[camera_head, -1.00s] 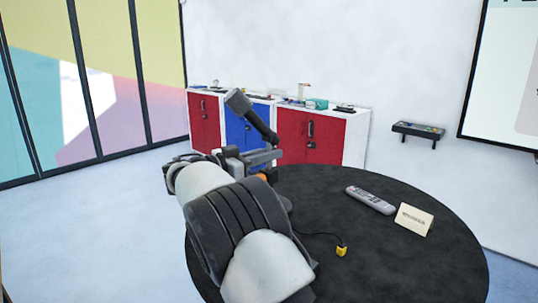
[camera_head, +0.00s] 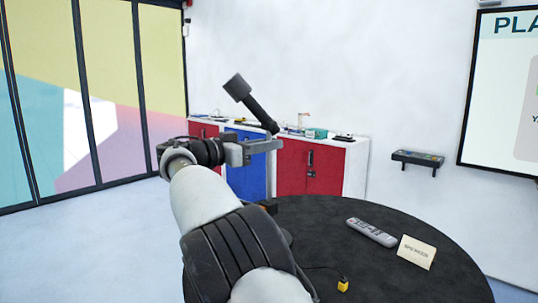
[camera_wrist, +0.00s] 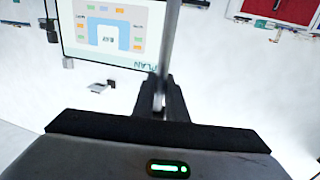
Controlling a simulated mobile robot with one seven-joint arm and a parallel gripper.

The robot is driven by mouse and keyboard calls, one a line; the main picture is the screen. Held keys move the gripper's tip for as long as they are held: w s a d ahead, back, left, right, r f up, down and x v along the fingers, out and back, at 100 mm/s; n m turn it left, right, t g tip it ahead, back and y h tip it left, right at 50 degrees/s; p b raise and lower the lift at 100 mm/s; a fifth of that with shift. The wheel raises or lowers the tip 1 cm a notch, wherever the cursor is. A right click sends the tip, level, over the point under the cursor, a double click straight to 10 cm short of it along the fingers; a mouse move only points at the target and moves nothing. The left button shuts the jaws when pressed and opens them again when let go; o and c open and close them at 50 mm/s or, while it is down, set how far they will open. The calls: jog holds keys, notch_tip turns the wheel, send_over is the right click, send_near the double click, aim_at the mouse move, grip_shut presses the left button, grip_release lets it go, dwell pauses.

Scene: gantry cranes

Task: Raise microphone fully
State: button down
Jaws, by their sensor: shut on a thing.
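The microphone (camera_head: 255,108) is black with a dark grey, blocky head. In the head view it stands tilted, its head up and to the left, against the white wall above the cabinets. My gripper (camera_head: 272,146) is shut on its lower end and holds it up in the air, clear of the table. In the wrist view my gripper's fingers (camera_wrist: 160,104) are close together, with a narrow grey bar rising between them. I cannot tell there which part of the microphone this is.
A round black table (camera_head: 400,275) carries a grey remote (camera_head: 371,232), a small card (camera_head: 416,252) and a yellow plug (camera_head: 343,285) on a cord. Red and blue cabinets (camera_head: 290,168) stand behind. A wall shelf (camera_head: 418,157) and a screen (camera_head: 505,90) are at right. The air around the microphone looks clear.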

jog(key=c, duration=1.8)
grip_release()
jog(key=shift+o, duration=0.2)
jog(key=b+v, duration=0.1)
jog(key=v, duration=1.6)
jog(key=shift+s+a, duration=0.2)
